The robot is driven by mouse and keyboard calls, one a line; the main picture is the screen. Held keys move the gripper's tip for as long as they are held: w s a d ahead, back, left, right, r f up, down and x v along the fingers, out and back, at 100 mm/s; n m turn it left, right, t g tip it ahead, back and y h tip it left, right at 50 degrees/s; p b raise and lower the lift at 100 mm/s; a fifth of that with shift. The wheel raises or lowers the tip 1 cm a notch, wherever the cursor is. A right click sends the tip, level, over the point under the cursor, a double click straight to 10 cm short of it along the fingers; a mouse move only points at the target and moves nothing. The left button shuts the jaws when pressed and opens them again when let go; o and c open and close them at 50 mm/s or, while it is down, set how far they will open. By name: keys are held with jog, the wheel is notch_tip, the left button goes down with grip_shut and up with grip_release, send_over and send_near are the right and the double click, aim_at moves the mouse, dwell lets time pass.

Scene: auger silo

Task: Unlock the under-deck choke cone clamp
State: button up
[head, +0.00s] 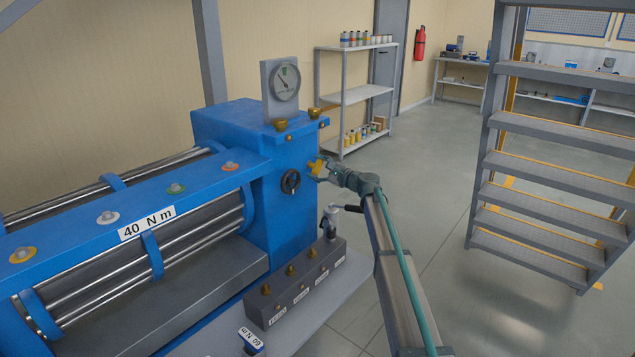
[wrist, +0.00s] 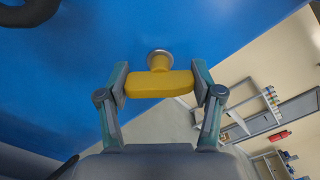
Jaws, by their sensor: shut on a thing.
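A yellow T-shaped handle (head: 315,164) sticks out from the end face of the blue machine housing (head: 230,125). In the wrist view the yellow handle (wrist: 160,84) has a crossbar and a short stem, which meets a round metal collar (wrist: 159,56) on the blue face. My gripper (head: 322,171) is at the handle. In the wrist view my gripper (wrist: 160,85) has one finger against each end of the crossbar and is shut on it. The crossbar lies nearly level in that view. No label names the handle as the clamp.
A black handwheel (head: 291,181) is left of the handle. A gauge (head: 285,82) and brass knobs (head: 280,125) top the housing. Below stand a grey block (head: 297,283) with brass fittings and a black-levered tool (head: 332,221). Metal stairs (head: 540,160) are right; open floor lies between.

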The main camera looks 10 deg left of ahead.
jog(key=n+b, duration=0.2)
jog(key=b, duration=0.1)
jog(key=n+b, duration=0.2)
jog(key=b, duration=0.1)
jog(key=shift+f+n+b, duration=0.3)
jog(key=shift+f+b, duration=0.1)
jog(key=n+b, duration=0.2)
jog(key=b, duration=0.1)
jog(key=n+b, duration=0.1)
jog(key=shift+r+n+b, duration=0.25)
jog(key=shift+n+b, duration=0.1)
jog(key=shift+n, duration=0.05)
jog(key=o, duration=1.2)
jog(key=shift+r, duration=0.1)
jog(key=shift+c, duration=0.2)
jog(key=v, duration=1.2)
